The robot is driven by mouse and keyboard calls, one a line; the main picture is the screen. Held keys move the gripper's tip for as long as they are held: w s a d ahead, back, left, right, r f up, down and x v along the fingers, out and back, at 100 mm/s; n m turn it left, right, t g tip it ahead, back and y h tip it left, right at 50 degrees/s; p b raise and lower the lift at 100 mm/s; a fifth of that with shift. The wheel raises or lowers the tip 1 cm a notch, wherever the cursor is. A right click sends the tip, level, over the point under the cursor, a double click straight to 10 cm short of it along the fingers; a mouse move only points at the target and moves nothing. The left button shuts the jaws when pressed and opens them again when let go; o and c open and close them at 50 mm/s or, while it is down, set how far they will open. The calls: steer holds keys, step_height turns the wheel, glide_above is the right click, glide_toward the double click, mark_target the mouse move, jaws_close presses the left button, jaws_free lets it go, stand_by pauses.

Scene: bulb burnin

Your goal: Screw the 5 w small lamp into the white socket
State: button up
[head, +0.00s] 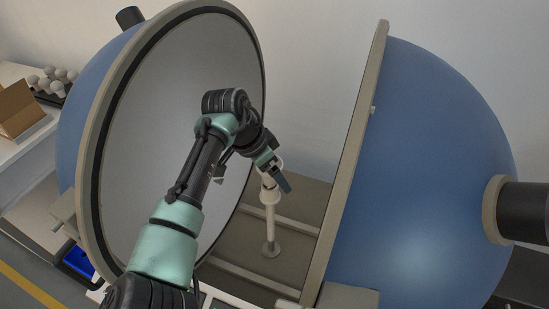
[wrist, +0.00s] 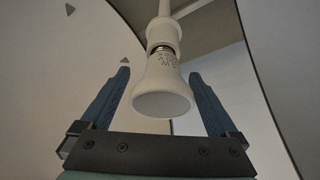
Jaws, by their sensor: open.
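In the wrist view a white small lamp (wrist: 163,92) with a flared, rounded end and small printing on its neck sits at the white socket (wrist: 162,32). A band of metal thread shows between them; how deep it sits is unclear. The printing is too small to read surely. My gripper (wrist: 160,76) is open, with one blue finger on each side of the lamp and visible gaps to it. In the head view my gripper (head: 280,178) is at the top of the post carrying the socket (head: 268,197), and partly hides the lamp.
The post stands on a round foot (head: 271,250) between two halves of a large blue sphere, the left half (head: 160,110) and the right half (head: 430,150). Their rims flank my arm. A side table (head: 25,140) at left holds an open cardboard box and several pale bulbs.

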steer(key=n+p, duration=0.2)
steer(key=n+t+y+p, duration=0.1)
steer(key=n+p, duration=0.3)
steer(key=shift+a+r+t+y+p, duration=0.1)
steer(key=shift+r+t+y+p, duration=0.2)
steer(key=shift+r+p, duration=0.1)
steer(key=n, duration=0.1)
steer(key=n+y+p, duration=0.1)
steer(key=n+p, duration=0.1)
steer(key=shift+w+a+f+n+t, duration=0.15)
steer(key=shift+f+n+t, duration=0.15)
steer(key=shift+n, duration=0.1)
steer(key=n+y, duration=0.1)
steer(key=n, duration=0.1)
steer(key=n+y+p, duration=0.1)
steer(key=n, duration=0.1)
steer(key=shift+w+a+f+n, duration=0.1)
steer(key=shift+a+f+n, duration=0.1)
steer(key=shift+n, duration=0.2)
steer(key=n+y+b, duration=0.1)
steer(key=n, duration=0.2)
steer(key=shift+w+a, duration=0.1)
steer(key=shift+a, duration=0.05)
steer(key=shift+a+r+n+y, duration=0.1)
steer(key=shift+a+n+y, duration=0.05)
steer(key=shift+n+y, duration=0.15)
